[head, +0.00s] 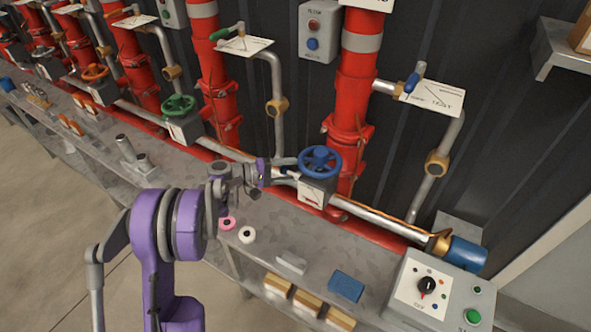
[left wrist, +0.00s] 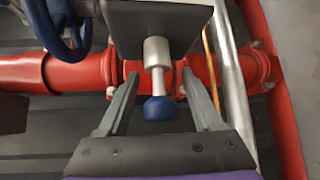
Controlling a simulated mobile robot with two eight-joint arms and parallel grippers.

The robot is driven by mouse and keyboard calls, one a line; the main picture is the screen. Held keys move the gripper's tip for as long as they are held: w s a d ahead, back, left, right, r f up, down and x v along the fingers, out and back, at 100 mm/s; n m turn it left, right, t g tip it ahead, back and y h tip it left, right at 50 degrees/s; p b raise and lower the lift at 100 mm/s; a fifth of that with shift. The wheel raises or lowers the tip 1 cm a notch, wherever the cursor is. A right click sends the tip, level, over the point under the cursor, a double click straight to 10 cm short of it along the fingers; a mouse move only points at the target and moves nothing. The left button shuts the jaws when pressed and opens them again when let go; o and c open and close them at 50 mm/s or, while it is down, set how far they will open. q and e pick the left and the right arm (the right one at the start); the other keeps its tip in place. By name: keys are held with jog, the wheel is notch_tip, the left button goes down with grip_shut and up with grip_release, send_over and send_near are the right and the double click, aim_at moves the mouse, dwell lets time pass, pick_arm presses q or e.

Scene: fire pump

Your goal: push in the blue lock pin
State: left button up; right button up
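The blue lock pin (left wrist: 158,109) shows in the left wrist view as a blue knob on a short grey shaft that comes out of a grey box (left wrist: 160,25). My left gripper (left wrist: 160,78) is open, with one finger on each side of the pin and visible gaps between. In the head view my left gripper (head: 285,172) is at the left side of the valve box (head: 316,190) below the blue handwheel (head: 320,161). The pin is too small to make out clearly there. My right gripper is not in view.
Red pipes (head: 352,95) and a grey pipe (head: 380,216) run behind the bench. A green handwheel (head: 179,106) stands further left.

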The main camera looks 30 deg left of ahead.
pick_arm(q)
jog(key=shift+s+a, duration=0.25)
jog(key=shift+a, duration=0.25)
jog(key=v, duration=0.9)
jog(key=shift+s+a, duration=0.25)
jog(key=shift+s, duration=0.1)
jog(key=shift+r, duration=0.15)
